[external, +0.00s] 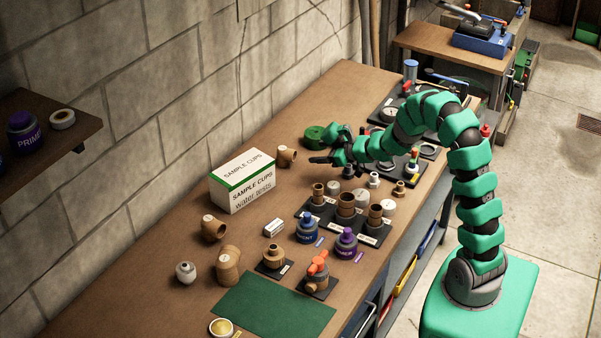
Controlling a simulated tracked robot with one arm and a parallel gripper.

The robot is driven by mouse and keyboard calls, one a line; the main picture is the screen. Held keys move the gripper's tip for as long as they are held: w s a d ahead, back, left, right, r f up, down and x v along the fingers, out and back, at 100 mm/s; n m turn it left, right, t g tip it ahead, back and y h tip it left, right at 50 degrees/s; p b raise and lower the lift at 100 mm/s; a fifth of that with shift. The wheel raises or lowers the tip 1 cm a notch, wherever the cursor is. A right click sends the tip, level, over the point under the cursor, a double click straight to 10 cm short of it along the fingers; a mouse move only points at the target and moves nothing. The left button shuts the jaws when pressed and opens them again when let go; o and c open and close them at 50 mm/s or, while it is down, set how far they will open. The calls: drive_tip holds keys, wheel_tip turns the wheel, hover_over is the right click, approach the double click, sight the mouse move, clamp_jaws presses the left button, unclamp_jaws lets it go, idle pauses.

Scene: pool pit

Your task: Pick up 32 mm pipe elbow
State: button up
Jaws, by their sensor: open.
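Brown pipe fittings stand on the wooden workbench (150,290). One elbow-shaped fitting (287,156) lies by the right end of the white-and-green box, a short way left of my gripper. Another elbow-shaped fitting (213,228) lies further left near the wall, and a larger brown fitting (228,265) stands in front of it. Size marks are too small to read, so I cannot tell which is the 32 mm elbow. My gripper (328,149) is open and seems empty above the bench, pointing left, apart from the fittings.
The sample cups box (240,187) stands near the block wall. A green roll (314,135) lies just behind my gripper. Black trays with brown fittings (346,204), a blue jar (307,230) and a purple jar (346,242) fill the front. A green mat (274,305) is bare.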

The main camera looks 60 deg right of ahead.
sight(294, 153)
drive_tip(key=shift+w+f, duration=0.3)
drive_tip(key=shift+w, duration=0.1)
drive_tip(key=x, duration=0.8)
drive_tip(key=shift+w+a+f, duration=0.1)
drive_tip(key=shift+w, duration=0.25)
drive_tip(key=shift+b+x, duration=0.3)
drive_tip(key=shift+x, duration=1.75)
drive_tip(key=c, duration=1.1)
